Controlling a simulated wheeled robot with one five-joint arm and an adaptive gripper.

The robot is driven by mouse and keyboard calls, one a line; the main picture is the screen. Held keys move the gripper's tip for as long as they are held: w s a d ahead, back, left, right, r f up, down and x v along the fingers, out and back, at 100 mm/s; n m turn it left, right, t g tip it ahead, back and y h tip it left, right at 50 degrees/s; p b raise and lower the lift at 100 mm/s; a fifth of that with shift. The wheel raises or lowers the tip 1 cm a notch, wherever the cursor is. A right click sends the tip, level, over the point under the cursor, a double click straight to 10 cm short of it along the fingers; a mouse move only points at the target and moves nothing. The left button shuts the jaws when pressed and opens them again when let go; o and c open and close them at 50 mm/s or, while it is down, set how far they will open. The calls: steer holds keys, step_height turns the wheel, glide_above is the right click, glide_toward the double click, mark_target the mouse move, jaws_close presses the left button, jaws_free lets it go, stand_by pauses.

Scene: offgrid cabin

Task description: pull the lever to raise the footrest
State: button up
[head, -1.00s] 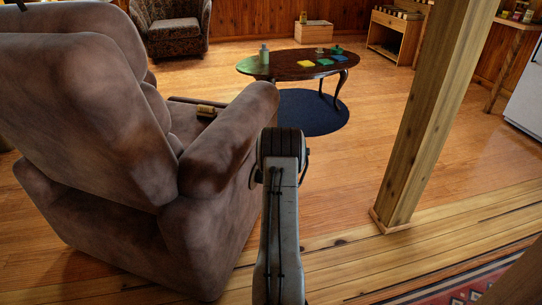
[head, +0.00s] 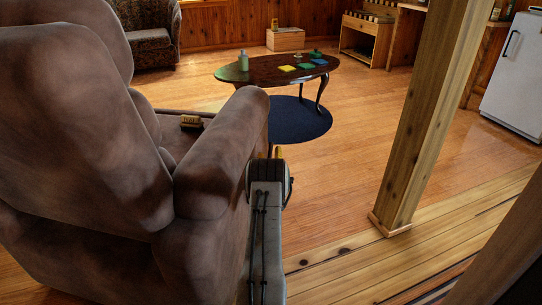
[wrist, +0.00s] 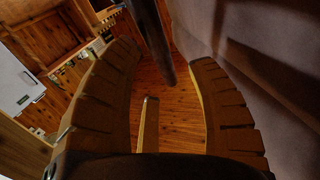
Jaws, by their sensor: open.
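The brown recliner (head: 95,150) stands at the left in the head view, seen from behind, and its side fills the right of the wrist view (wrist: 275,60). A dark rounded bar (wrist: 152,42), which looks like the lever, comes down from the top of the wrist view beside the recliner. My gripper (wrist: 163,55) is open, and the bar's end shows between its two ridged fingers. I cannot tell how deep the bar sits or whether a finger touches it. In the head view only a yellowish tip of my gripper (head: 277,152) shows beyond my arm. The footrest is hidden.
A wooden post (head: 425,120) stands to the right of my arm. An oval table (head: 240,75) on a blue round rug (head: 300,125) is ahead. A brush-like thing (head: 191,121) lies on the recliner's seat. The floor between recliner and post is clear.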

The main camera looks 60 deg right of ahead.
steer(key=shift+b+x, duration=0.55)
steer(key=shift+x, duration=1)
steer(key=shift+c, duration=0.5)
jaws_close()
